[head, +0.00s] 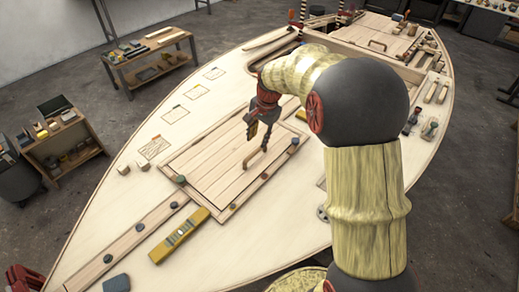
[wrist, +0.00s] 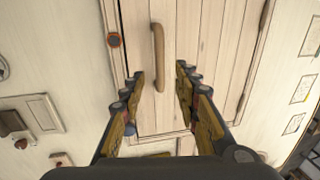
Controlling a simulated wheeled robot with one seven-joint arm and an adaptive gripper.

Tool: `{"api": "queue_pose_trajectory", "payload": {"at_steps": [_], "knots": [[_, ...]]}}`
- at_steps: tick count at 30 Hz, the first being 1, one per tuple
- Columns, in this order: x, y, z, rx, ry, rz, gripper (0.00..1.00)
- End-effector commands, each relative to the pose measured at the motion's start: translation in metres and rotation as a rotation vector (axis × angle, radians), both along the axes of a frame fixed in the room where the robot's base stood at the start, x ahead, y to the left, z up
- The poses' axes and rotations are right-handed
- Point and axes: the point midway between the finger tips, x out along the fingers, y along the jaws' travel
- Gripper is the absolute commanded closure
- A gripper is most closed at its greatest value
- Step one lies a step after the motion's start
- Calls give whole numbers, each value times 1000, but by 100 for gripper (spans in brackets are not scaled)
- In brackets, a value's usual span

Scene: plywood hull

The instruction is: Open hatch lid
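The hatch lid (head: 215,165) is a pale planked panel lying flat in its frame on the plywood deck. A light wooden bar handle (head: 257,160) stands on it, towards its right side. My gripper (head: 258,132) is above the lid, close to the handle. In the wrist view the lid (wrist: 205,40) fills the upper middle. The handle (wrist: 158,57) shows ahead of the gap between my fingertips (wrist: 160,76), nearer the left finger. The fingers are spread and hold nothing. I cannot tell how far above the handle they are.
A yellow spirit level (head: 180,235) lies on the deck at the lid's near edge. Small dark knobs (head: 181,180) sit around the frame. A second panel with a handle (head: 378,45) is farther up the hull. Workbenches (head: 150,58) stand to the left.

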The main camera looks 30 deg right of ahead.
Motion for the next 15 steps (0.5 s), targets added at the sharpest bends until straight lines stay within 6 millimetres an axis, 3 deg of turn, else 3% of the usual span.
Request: {"api": "queue_pose_trajectory", "payload": {"at_steps": [8, 15], "knots": [[3, 1, -17, 3, 1, -16, 68], [9, 4, -53, 3, 1, -15, 68]]}}
